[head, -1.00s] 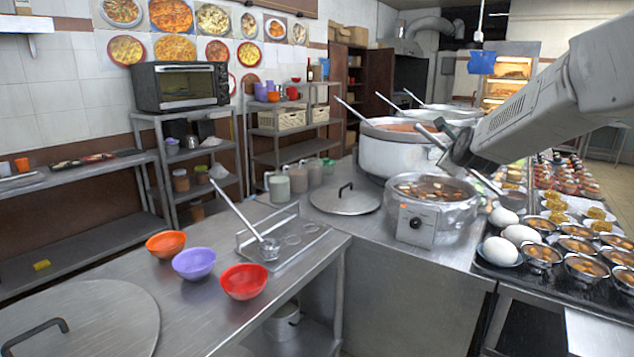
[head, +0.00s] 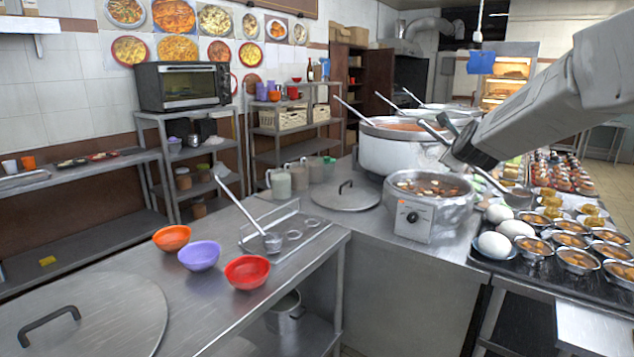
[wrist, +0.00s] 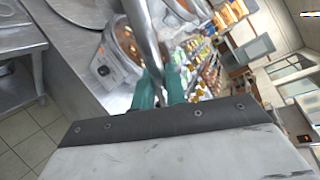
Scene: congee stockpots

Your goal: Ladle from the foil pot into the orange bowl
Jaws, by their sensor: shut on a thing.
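The foil pot (head: 452,210), silver with a control box in front, stands at the counter's corner with chunks in brown liquid. It also shows in the wrist view (wrist: 122,52). The orange bowl (head: 171,239) sits upright on the left counter and looks empty. My gripper (head: 462,150) is above and right of the foil pot, shut on a metal ladle (head: 517,198). The ladle's cup hangs right of the pot, over the small cups. Its contents cannot be told. In the wrist view the green fingertips (wrist: 157,92) grip the ladle's handle (wrist: 143,35).
A purple bowl (head: 199,256) and a red bowl (head: 246,272) sit beside the orange one. A second ladle (head: 272,242) rests in a metal rack. Large stockpots (head: 385,155) stand behind the foil pot. White eggs (head: 494,245) and small cups crowd the right.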

